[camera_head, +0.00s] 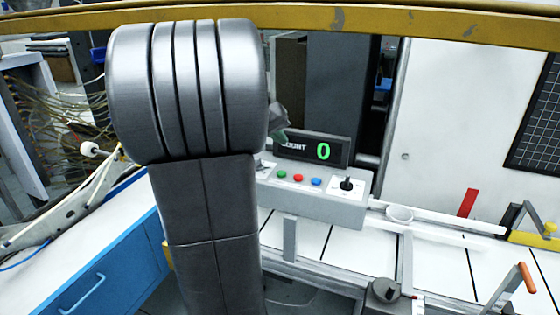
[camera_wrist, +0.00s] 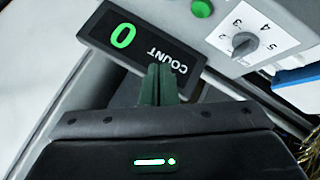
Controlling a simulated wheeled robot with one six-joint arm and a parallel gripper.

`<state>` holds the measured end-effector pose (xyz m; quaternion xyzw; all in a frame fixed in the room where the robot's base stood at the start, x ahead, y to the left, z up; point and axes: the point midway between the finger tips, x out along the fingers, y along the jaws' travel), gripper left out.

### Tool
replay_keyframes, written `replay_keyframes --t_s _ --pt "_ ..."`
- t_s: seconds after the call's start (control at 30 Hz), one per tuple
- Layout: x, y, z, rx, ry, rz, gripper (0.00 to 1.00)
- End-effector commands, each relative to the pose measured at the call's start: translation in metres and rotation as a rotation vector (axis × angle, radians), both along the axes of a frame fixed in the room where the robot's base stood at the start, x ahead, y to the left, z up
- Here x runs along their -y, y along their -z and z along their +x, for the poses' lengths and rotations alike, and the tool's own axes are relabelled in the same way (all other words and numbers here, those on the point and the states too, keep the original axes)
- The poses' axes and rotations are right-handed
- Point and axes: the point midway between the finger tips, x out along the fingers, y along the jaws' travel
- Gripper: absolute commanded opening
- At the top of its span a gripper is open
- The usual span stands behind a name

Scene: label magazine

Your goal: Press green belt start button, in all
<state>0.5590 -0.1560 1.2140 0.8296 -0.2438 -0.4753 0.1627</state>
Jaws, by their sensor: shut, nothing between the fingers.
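The green button (camera_head: 282,174) is at the left of a row on the sloped face of a grey control box (camera_head: 335,211). It also shows at the top edge of the wrist view (camera_wrist: 201,8). The count display (camera_head: 325,151) behind the buttons reads 0. My gripper (camera_wrist: 160,76) is shut and empty, its dark green fingertips over the display's edge in the wrist view, apart from the green button. In the head view, my arm hides most of the gripper.
A red button (camera_head: 298,177) and a blue button (camera_head: 316,181) sit right of the green one, then a black knob (camera_head: 347,184). In the wrist view, a numbered dial (camera_wrist: 244,44) is near the green button. A white belt (camera_head: 440,262) runs right.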

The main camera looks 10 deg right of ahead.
Motion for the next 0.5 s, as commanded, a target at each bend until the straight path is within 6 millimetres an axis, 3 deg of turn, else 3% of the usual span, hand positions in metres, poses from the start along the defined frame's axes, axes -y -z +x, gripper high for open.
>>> replay_keyframes --t_s 0.13,0.5 --pt "0.0009 -0.008 0.0063 0.013 0.005 -0.011 0.0" --pt "0.0009 -0.0068 0.0064 0.014 0.004 -0.011 0.0"
